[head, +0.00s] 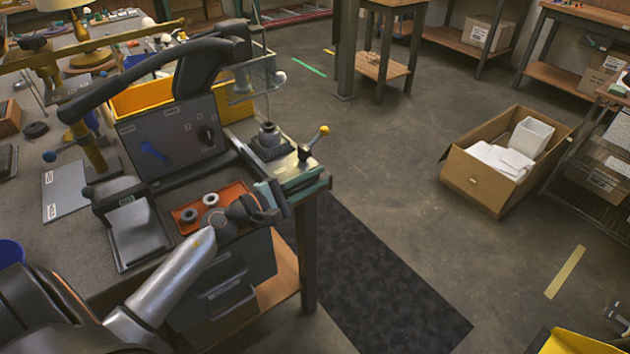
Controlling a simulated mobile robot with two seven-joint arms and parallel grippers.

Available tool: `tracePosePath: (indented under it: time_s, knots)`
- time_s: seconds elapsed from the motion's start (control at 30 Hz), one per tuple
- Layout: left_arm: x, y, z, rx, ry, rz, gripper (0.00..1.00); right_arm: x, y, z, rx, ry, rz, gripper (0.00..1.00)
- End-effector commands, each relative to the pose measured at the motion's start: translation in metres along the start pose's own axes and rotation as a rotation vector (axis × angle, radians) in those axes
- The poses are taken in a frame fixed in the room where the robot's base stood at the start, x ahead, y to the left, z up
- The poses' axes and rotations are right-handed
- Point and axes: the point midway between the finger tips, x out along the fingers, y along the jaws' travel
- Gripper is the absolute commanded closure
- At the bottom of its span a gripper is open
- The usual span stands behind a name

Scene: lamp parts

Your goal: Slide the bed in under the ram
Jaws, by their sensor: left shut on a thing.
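The bed appears to be the pale metal plate with green edges (294,176) at the bench's front right corner. A dark block with a small round post (268,141) stands just behind it, inside clear guard panels. I cannot make out the ram clearly there. A lever with a yellow ball (324,130) rises at the right of the plate. My left gripper (272,197) is at the plate's near left end, shut on what seems to be the bed's front part; its fingers hide the exact contact. My right gripper is not in view.
An orange tray (178,214) with grey round parts lies left of my left gripper. A cardboard box (480,190) sits on the floor at right.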

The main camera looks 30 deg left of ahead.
Motion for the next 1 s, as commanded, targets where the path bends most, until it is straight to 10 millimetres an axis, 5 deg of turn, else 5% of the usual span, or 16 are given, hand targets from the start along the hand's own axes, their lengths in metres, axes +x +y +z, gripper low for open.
tracePosePath:
  time_s: [0.2,0.6,0.63,0.7,0.83,1.0]
  knots:
    - [-0.001,0.010,-0.029,0.004,0.006,-0.007,1.00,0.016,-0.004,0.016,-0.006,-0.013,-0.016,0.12]
    - [-0.002,0.018,-0.034,-0.002,0.009,-0.006,1.00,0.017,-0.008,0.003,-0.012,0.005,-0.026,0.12]
    - [-0.002,0.018,-0.034,-0.002,0.009,-0.006,0.77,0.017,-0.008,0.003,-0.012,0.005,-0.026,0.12]
    - [-0.002,0.018,-0.033,-0.001,0.008,-0.005,0.70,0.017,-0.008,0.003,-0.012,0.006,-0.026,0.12]
    - [-0.001,0.019,-0.032,0.000,0.007,-0.003,0.55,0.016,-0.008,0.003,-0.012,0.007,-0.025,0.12]
    - [-0.001,0.020,-0.031,0.002,0.005,-0.001,0.54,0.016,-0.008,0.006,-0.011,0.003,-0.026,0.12]
